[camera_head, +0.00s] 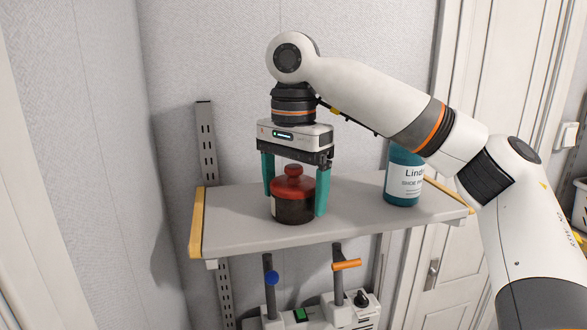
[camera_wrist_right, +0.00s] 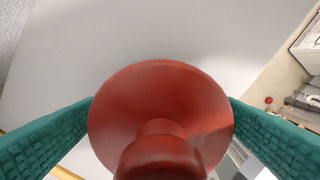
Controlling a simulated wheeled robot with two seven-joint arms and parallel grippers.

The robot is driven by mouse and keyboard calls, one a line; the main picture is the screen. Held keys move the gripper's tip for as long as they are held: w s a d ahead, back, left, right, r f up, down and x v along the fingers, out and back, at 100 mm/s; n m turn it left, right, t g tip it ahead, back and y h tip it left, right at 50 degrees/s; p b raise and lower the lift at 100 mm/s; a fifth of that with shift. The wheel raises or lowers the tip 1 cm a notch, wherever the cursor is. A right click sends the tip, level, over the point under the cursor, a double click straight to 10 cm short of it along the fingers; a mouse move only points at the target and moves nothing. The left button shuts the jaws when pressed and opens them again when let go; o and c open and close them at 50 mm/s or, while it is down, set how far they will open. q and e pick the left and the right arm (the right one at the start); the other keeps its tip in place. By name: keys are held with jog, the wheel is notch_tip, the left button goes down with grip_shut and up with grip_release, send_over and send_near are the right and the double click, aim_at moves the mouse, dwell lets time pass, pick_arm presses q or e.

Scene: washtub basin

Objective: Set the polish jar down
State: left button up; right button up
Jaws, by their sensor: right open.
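The polish jar (camera_head: 293,204) is dark with a red knobbed lid and stands upright on the grey shelf (camera_head: 240,228). My right gripper (camera_head: 295,204) comes down over it from above, with one teal finger on each side. The fingers are open, and the jar sits between them. In the right wrist view the jar's red lid (camera_wrist_right: 160,100) fills the middle, with a teal finger at its left and right. Whether either finger touches the jar is hard to tell. My left gripper is not in view.
A blue-teal shoe polish bottle (camera_head: 404,183) stands to the right on the same shelf, partly behind my right arm. The shelf has yellow end edges. Below it is a white device (camera_head: 310,312) with an orange-handled lever and a blue knob. The shelf's left part is clear.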

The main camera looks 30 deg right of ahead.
notch_tip(320, 180, up, 12)
dwell(0.5)
dwell(0.5)
